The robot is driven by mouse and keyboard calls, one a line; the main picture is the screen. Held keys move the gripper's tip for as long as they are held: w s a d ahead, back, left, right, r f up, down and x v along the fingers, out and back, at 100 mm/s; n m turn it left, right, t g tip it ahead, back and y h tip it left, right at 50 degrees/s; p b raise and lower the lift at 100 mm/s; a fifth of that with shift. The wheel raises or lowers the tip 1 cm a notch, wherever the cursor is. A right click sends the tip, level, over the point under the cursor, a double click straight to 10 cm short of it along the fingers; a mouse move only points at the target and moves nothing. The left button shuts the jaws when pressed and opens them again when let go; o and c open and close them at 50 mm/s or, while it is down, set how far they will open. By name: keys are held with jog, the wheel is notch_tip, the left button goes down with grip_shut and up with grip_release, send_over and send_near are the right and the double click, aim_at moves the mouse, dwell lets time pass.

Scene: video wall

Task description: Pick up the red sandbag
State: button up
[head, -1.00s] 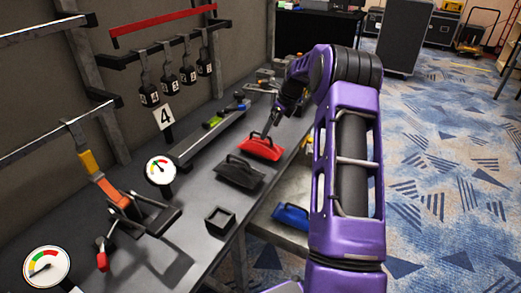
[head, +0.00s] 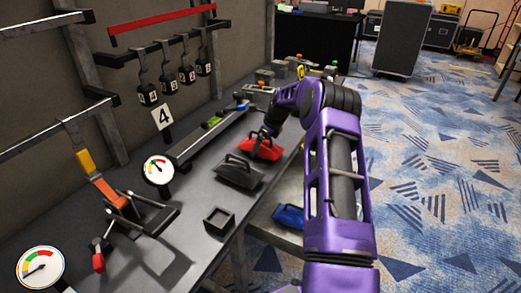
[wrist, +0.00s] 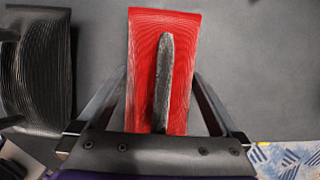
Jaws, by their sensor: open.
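The red sandbag (head: 262,149) lies flat on the dark bench, close to its right edge, with a dark handle along its top. In the wrist view the red sandbag (wrist: 145,45) is in the middle, its near end hidden behind my gripper's body. My gripper (head: 264,133) is right over it in the head view. In the wrist view my gripper (wrist: 160,80) is open, with one finger on each side of the bag and handle. I cannot tell how far down the fingers reach. Nothing is held.
A black sandbag (head: 238,173) lies close beside the red one, and shows at left in the wrist view (wrist: 38,75). A blue sandbag (head: 289,216) lies on a lower shelf. A small black open box (head: 219,220) and a dial gauge (head: 157,170) stand nearer.

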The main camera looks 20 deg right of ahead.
jog(key=shift+c, duration=0.2)
grip_shut()
jog(key=shift+r, duration=0.2)
